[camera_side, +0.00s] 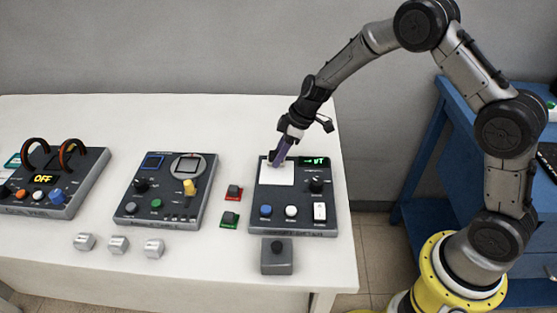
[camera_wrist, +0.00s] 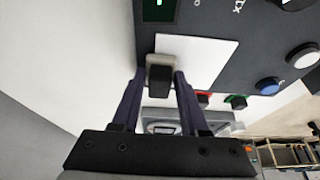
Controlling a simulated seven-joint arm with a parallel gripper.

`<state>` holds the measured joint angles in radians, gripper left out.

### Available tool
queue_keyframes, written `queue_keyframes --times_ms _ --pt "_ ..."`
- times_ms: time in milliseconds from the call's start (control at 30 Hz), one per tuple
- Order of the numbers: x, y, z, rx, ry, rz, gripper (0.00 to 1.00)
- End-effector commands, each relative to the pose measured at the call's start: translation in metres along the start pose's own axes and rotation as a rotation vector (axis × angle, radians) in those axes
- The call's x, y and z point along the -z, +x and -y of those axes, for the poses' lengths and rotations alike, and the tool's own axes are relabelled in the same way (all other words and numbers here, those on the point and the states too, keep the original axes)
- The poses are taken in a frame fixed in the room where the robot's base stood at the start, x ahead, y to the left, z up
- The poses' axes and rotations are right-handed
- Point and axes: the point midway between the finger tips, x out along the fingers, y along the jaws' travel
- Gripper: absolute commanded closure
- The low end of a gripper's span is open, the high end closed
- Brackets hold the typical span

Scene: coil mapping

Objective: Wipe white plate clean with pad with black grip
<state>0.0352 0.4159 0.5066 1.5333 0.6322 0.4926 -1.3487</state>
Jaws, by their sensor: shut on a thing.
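The white plate (camera_side: 277,175) is a flat square on the upper left of the right-hand dark panel. It also shows in the wrist view (camera_wrist: 208,62), where no marks can be made out on it. My gripper (camera_side: 276,163) points down at the plate's upper-left part, with purple fingers. In the wrist view my gripper (camera_wrist: 160,82) is shut on the black grip of a small light-grey pad (camera_wrist: 160,60). The pad is at the plate's corner, overlapping it in this view. Whether it touches the plate cannot be told. The pad is mostly hidden in the side view.
The right-hand panel (camera_side: 258,222) also carries a green display (camera_side: 314,162), a black knob (camera_side: 316,186), buttons and a switch. A grey block with a black knob (camera_side: 277,262) stands in front. Red (camera_side: 233,193) and green-based (camera_side: 229,220) blocks stand left. Two more panels stand further left.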

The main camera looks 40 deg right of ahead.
Motion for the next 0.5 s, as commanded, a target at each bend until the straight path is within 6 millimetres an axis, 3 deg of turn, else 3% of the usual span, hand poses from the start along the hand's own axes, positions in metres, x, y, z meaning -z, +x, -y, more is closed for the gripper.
queue_keyframes --times_ms 100,500 --pt "-0.009 -0.003 0.004 0.003 0.0 0.002 1.0" --pt "-0.009 -0.002 0.042 0.004 -0.001 0.002 1.0"
